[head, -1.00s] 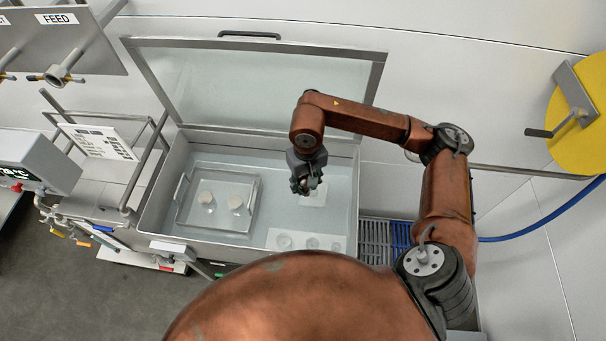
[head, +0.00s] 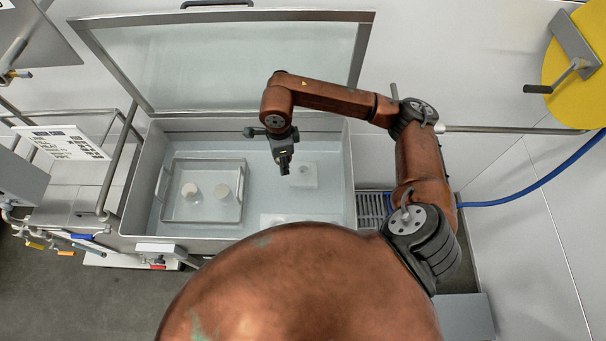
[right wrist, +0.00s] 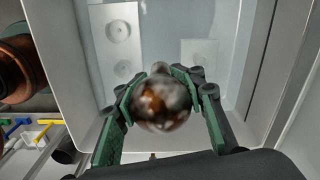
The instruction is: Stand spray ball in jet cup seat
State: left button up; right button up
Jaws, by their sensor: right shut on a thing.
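My right gripper (head: 284,169) hangs over the tank, to the left of a small pale square plate. In the right wrist view its green fingers (right wrist: 160,88) are shut on the shiny round spray ball (right wrist: 162,104), which has a small neck on its far side. The ball is held clear of the tank floor. A pale plate with round cup seats (right wrist: 119,32) lies below in the tank; in the head view its edge (head: 272,220) shows, mostly hidden by my body. The square plate (head: 308,180) also shows in the wrist view (right wrist: 200,53). I cannot tell which seat is the jet cup seat. My left gripper is not in view.
A grey tray (head: 164,205) with two pale round pieces (head: 191,191) sits at the tank's left. The open lid (head: 230,60) stands behind. Tank walls (head: 349,180) surround the area. A blue hose (head: 540,190) is at right.

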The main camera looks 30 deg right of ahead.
jog(key=f+m, duration=0.1)
jog(key=m, duration=0.2)
jog(key=f+m+b, duration=0.1)
jog(key=f+m, duration=0.1)
jog(key=m, duration=0.1)
jog(key=w+f+m+b, duration=0.1)
jog(key=m, duration=0.2)
jog(key=shift+a+f+m, duration=0.2)
jog(key=shift+f+m, duration=0.15)
jog(key=shift+m, duration=0.05)
notch_tip(320, 180, down, 3)
jog(key=m+b, duration=0.2)
jog(key=m, duration=0.5)
jog(key=m+b, duration=0.4)
jog(key=m, duration=0.9)
send_over(304, 167)
jog(key=s+a, duration=0.2)
jog(key=f, duration=1.4)
jog(key=shift+w+d+f, duration=0.15)
jog(key=shift+w, duration=0.1)
jog(key=shift+d+f, duration=0.15)
jog(key=f, duration=0.3)
jog(key=shift+w+d+f, duration=0.1)
jog(key=shift+d+f, duration=0.1)
jog(key=shift+f, duration=0.15)
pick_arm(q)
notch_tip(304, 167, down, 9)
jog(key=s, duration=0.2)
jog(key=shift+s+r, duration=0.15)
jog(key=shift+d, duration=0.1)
